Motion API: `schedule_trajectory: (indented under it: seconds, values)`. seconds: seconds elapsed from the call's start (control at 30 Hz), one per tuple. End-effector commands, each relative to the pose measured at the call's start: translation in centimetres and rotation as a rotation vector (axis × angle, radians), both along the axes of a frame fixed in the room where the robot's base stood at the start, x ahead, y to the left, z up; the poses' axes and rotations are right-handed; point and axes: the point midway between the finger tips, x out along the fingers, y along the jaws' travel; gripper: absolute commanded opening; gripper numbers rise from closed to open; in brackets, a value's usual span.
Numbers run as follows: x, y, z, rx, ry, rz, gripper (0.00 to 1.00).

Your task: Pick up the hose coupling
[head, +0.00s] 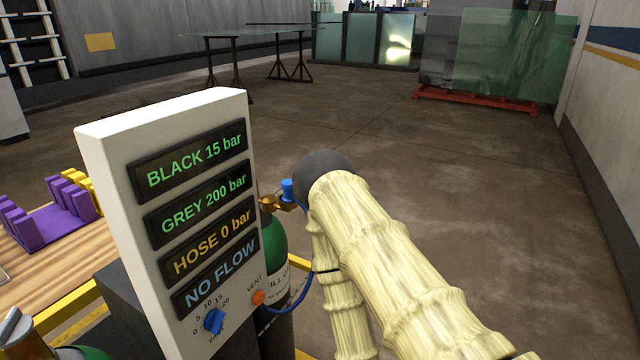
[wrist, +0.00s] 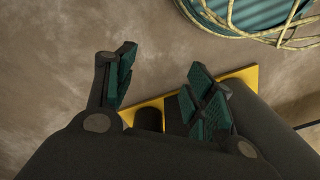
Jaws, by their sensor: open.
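My gripper (wrist: 163,75) shows in the wrist view with its two teal-padded fingers spread apart. In the head view my sleeved arm hides the gripper. I cannot make out the hose coupling for certain in either view. A blue hose (head: 295,303) curves beside the green cylinder (head: 272,240) and passes behind my arm. A brass fitting with a blue top (head: 287,190) sits at the cylinder's neck, close to my arm.
A white panel (head: 92,150) stands at left, reading HOSE 0 bar and NO FLOW, with a blue knob (head: 213,320) and orange VENT button (head: 258,297). A purple rack (head: 50,228) sits on a wooden bench. A teal round object (wrist: 245,12) with yellow cord lies near a yellow frame (wrist: 240,78).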

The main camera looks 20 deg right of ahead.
Motion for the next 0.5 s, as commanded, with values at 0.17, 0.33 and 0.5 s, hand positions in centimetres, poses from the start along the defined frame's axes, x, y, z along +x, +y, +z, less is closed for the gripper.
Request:
schedule_trajectory:
  seconds: [0.17,0.33,0.5]
  values:
    - [5.2,-0.3,3.0,-0.010,-0.040,0.016,0.55]
    - [12.1,-0.8,7.4,-0.024,-0.086,0.027,0.55]
    - [19.0,-1.2,13.0,-0.034,-0.132,0.037,0.55]
